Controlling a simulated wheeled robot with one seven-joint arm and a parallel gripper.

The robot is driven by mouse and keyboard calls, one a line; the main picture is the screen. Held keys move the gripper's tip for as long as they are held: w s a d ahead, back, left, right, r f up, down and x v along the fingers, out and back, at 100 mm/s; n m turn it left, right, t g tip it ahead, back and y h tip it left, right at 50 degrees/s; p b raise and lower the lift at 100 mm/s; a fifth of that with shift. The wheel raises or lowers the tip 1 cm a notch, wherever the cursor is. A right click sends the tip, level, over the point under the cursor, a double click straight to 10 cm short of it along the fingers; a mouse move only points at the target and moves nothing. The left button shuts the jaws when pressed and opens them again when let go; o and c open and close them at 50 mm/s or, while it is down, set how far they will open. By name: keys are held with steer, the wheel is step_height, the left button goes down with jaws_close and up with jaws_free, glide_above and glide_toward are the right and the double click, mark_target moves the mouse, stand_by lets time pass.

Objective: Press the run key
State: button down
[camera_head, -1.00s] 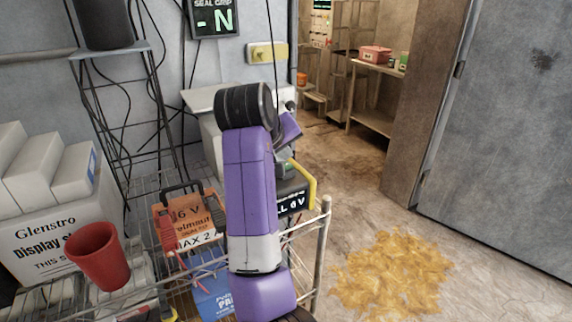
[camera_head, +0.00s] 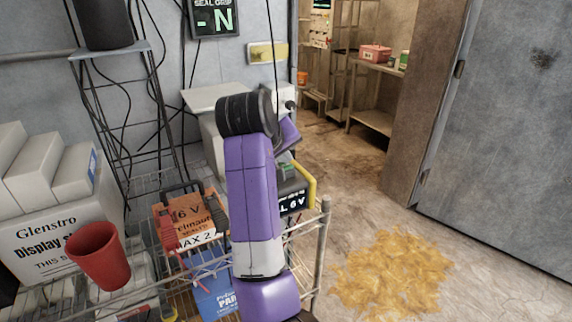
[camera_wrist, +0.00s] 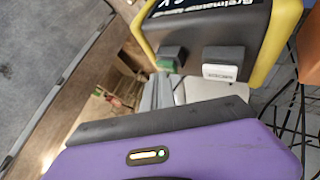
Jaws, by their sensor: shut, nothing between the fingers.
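A grey-and-black tester with yellow edges (camera_head: 311,190) sits at the right end of the wire cart, partly hidden behind my purple arm. In the wrist view the tester (camera_wrist: 262,30) fills the top. Two raised keys stick out of its face: one dark with a green side (camera_wrist: 170,56), one with a white labelled side (camera_wrist: 222,71). The label is too small to read, so I cannot tell which is the run key. My gripper (camera_wrist: 160,123) shows as a purple hand with a dark front edge, shut and empty, apart from both keys in the picture. The arm hides it in the head view.
An orange case (camera_head: 184,212) with red clamps and a red cup (camera_head: 98,256) are left of my arm. A wire rack (camera_head: 120,120) with cables stands behind. A yellow-brown spill (camera_head: 392,272) lies on the open floor at right, before the grey door (camera_head: 500,140).

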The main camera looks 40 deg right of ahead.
mark_target(285, 167)
steer(key=shift+f, duration=0.25)
stand_by(0.4)
steer(key=shift+r, duration=0.1)
steer(key=shift+r+p, duration=0.8)
steer(key=shift+p, duration=0.3)
step_height(285, 167, up, 5)
steer(key=p, duration=0.5)
stand_by(0.6)
